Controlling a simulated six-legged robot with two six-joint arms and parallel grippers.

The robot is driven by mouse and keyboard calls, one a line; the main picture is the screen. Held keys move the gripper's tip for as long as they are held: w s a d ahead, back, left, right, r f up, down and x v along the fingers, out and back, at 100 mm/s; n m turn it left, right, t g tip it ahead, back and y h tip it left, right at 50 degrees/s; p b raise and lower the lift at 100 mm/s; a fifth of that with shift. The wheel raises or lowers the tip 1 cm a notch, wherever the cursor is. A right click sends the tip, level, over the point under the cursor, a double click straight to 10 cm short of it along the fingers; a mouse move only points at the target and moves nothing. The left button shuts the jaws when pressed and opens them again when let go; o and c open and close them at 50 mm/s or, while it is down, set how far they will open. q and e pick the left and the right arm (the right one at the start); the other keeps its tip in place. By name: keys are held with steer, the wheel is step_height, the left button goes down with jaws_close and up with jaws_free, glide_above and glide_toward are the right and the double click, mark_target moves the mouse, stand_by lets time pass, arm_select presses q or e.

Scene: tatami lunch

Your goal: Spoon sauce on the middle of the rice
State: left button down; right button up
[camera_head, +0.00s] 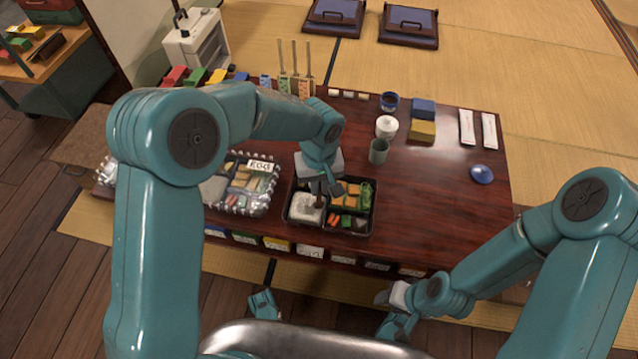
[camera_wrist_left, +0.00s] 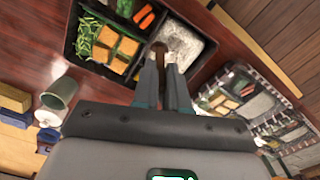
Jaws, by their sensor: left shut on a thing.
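My left gripper (camera_head: 328,187) is over the open black bento box (camera_head: 288,214), shut on a dark brown thing, likely the spoon (camera_wrist_left: 160,47). In the left wrist view this brown end is at the edge of the white rice (camera_wrist_left: 185,42), beside the divider. I cannot tell whether it touches the rice or carries sauce. The rice (camera_head: 303,208) fills the left compartment in the head view, partly hidden by the gripper. No sauce is clearly visible. My right gripper (camera_head: 382,298) is low by the table's front edge, too small to read.
A grey-green cup (camera_head: 378,150), a white jar (camera_head: 386,127) and a dark blue cup (camera_head: 389,102) stand behind the box. A wrapped bento marked EGG (camera_head: 262,198) lies left. Blue and yellow blocks (camera_head: 422,130) are farther right. The right tabletop (camera_head: 440,210) is mostly clear.

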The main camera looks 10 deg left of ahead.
arm_select(q)
steer(key=shift+a, duration=1.1)
steer(key=shift+a, duration=0.1)
steer(key=shift+w+a, duration=0.1)
steer(key=shift+a, duration=0.9)
steer(key=shift+a+f, duration=0.1)
steer(key=shift+a, duration=0.95)
